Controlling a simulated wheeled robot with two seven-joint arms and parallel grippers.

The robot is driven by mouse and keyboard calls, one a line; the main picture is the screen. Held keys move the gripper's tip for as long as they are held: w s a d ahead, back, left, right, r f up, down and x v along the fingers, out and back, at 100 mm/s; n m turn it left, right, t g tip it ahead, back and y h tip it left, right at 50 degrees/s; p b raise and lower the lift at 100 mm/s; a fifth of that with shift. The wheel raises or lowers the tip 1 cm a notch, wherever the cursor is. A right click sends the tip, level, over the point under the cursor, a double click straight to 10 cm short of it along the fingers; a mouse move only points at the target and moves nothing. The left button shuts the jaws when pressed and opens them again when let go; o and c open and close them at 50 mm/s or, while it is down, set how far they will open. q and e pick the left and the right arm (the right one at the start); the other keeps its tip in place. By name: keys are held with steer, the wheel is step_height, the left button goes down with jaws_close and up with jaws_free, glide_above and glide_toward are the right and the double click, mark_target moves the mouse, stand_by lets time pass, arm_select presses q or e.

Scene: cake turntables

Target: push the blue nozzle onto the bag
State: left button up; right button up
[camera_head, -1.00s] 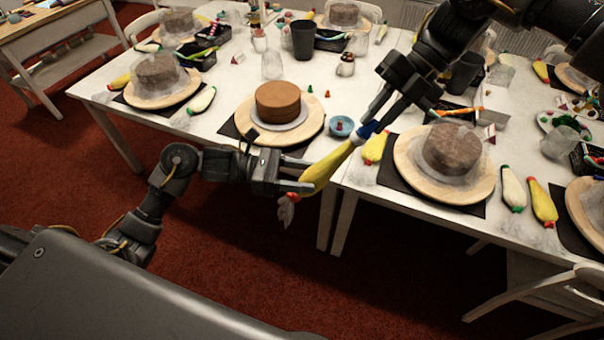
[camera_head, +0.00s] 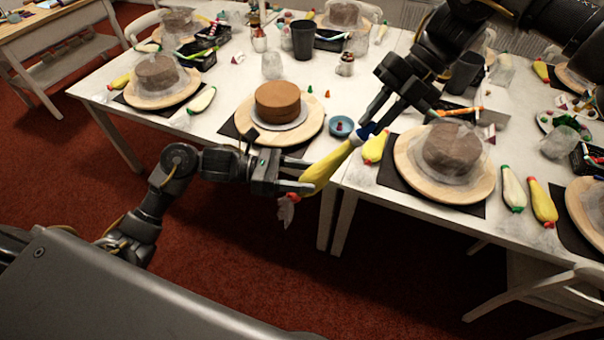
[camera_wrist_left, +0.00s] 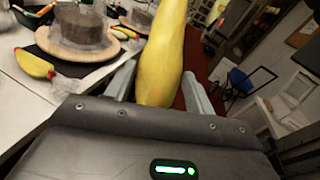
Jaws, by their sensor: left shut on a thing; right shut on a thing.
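A yellow piping bag (camera_head: 322,173) is held at a slant beyond the table's front edge, its red-tied end low and its white tip end up. My left gripper (camera_head: 304,176) is shut on its lower part. The bag also fills the middle of the left wrist view (camera_wrist_left: 163,55), between the fingers (camera_wrist_left: 160,88). The blue nozzle (camera_head: 367,131) is at the bag's upper tip, between the fingertips of my right gripper (camera_head: 375,118), which is shut on it. The nozzle looks in line with the tip and touching it; the fingers partly hide it, so how far it sits on I cannot tell.
A brown cake (camera_head: 278,101) on a wooden turntable (camera_head: 247,122) stands behind my left gripper. A small blue bowl (camera_head: 341,126) and another yellow bag (camera_head: 375,148) lie close to the nozzle. A wrapped cake (camera_head: 452,148) stands at right. Open floor lies before the table.

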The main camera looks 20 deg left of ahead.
steer(key=o, duration=0.9)
steer(key=shift+o, duration=0.2)
steer(key=shift+r, duration=0.1)
steer(key=v, duration=1.2)
